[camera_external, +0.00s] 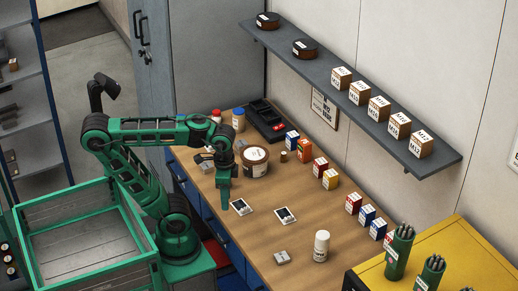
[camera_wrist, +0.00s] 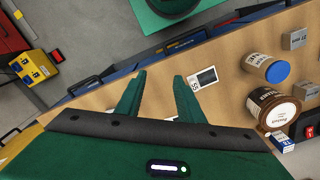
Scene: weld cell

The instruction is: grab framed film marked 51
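Two framed films lie flat on the wooden bench in the external view: one (camera_external: 241,207) just right of my gripper and one (camera_external: 286,215) farther right. Each has a white frame with a dark picture. In the wrist view, a framed film (camera_wrist: 204,77) lies just beyond my right finger, with a small number on its edge that I cannot read surely. A white piece (camera_wrist: 173,118) shows partly between the fingers, mostly hidden. My gripper (camera_external: 223,206) points down above the bench, and in the wrist view its fingers (camera_wrist: 160,76) are apart with nothing held.
A brown tub (camera_external: 254,161) stands behind my gripper. A white bottle (camera_external: 321,246) and a grey block (camera_external: 282,257) are near the front right. Small boxes (camera_external: 320,168) line the back, below a shelf (camera_external: 440,158). The bench middle is mostly clear.

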